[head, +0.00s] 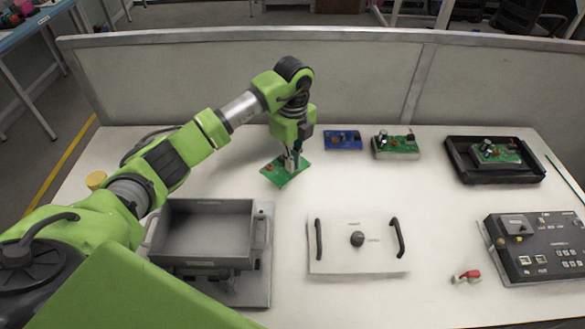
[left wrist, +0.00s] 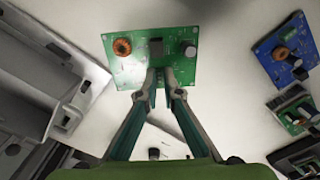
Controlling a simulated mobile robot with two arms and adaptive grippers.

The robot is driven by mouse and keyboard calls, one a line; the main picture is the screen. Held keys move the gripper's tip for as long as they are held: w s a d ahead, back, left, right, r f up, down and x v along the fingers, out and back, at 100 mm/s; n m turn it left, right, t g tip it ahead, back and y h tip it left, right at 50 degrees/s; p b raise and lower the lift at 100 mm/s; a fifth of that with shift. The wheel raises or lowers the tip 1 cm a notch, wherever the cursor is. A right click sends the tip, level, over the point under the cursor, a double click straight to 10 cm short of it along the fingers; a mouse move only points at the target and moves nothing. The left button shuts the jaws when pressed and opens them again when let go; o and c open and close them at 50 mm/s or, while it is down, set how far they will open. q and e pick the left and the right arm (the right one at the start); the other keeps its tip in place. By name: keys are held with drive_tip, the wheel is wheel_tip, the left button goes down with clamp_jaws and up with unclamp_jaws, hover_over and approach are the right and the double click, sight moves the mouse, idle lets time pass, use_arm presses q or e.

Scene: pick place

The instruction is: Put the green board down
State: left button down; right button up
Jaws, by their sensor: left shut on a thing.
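The green board (head: 279,176) is at the back middle-left of the white table in the head view, below my left gripper (head: 291,160). It is a flat green circuit board with a copper coil and a round white part, which show in the left wrist view (left wrist: 128,68). My left gripper, also in the left wrist view (left wrist: 161,78), points down and is shut on a part at the board's near edge. The board looks close to the table; I cannot tell whether it touches it. My right gripper is not in view.
A blue board (head: 343,140) and another green board on a block (head: 396,147) lie to the right. A black tray (head: 457,163) holds a green board. A grey bin (head: 205,262), a white lid with handles (head: 340,262) and a control box (head: 540,262) stand in front.

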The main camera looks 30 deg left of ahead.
use_arm(q)
drive_tip(key=shift+w+a+f, duration=0.1)
drive_tip(key=shift+w+f, duration=0.05)
drive_tip(key=shift+f, duration=0.1)
wheel_tip(320, 180, down, 2)
drive_tip(key=shift+f+p, duration=0.2)
drive_tip(key=shift+p, duration=0.35)
drive_tip(key=shift+f, duration=0.3)
drive_tip(key=shift+f, duration=0.1)
drive_tip(key=shift+f, duration=0.15)
drive_tip(key=c, duration=2.2)
unclamp_jaws()
